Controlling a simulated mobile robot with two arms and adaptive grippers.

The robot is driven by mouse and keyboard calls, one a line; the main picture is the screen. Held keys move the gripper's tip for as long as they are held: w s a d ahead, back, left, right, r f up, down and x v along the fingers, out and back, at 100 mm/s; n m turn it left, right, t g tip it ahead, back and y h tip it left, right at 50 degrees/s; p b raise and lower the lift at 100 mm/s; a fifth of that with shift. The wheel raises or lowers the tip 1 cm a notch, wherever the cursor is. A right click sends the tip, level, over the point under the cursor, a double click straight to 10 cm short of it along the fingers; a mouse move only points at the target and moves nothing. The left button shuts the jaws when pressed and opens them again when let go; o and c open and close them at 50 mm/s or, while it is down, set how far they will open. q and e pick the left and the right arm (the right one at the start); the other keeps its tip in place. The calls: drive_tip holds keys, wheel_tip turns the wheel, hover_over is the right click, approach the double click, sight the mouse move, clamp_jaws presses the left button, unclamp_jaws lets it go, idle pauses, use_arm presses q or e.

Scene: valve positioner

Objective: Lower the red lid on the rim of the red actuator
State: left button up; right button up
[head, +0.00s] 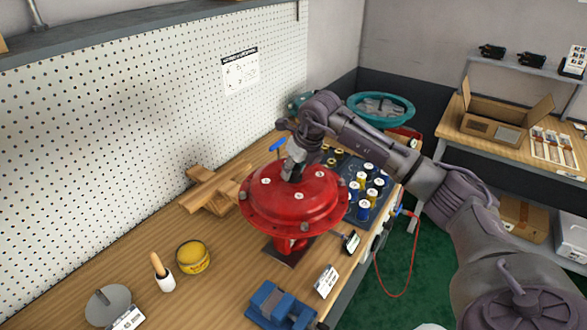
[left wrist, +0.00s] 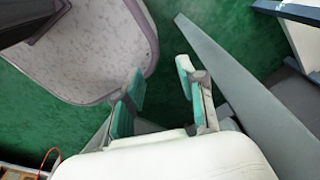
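The red lid (head: 310,191) is a wide dome with bolts around its flange, in the middle of the head view. The red actuator (head: 291,245) stands below it on a dark base plate, and most of its body and rim is hidden by the lid. I cannot tell if lid and rim touch. My right gripper (head: 292,172) reaches down to the top centre of the lid and appears shut on it; the fingertips are partly hidden. My left gripper (left wrist: 163,95) is open and empty above the green floor in the left wrist view; it is out of the head view.
Wooden pieces (head: 212,188) lie left of the lid. A tray of blue and yellow cylinders (head: 364,195) is close on the right. A pegboard wall (head: 130,120) runs behind.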

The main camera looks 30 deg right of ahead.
drive_tip(key=o, duration=0.5)
drive_tip(key=shift+r, duration=0.15)
drive_tip(key=shift+o, duration=0.2)
drive_tip(key=shift+s+f, duration=0.15)
drive_tip(key=shift+f, duration=0.15)
drive_tip(key=shift+r, duration=0.45)
drive_tip(key=v, duration=1.1)
drive_tip(key=shift+r, duration=0.3)
drive_tip(key=shift+s, duration=0.1)
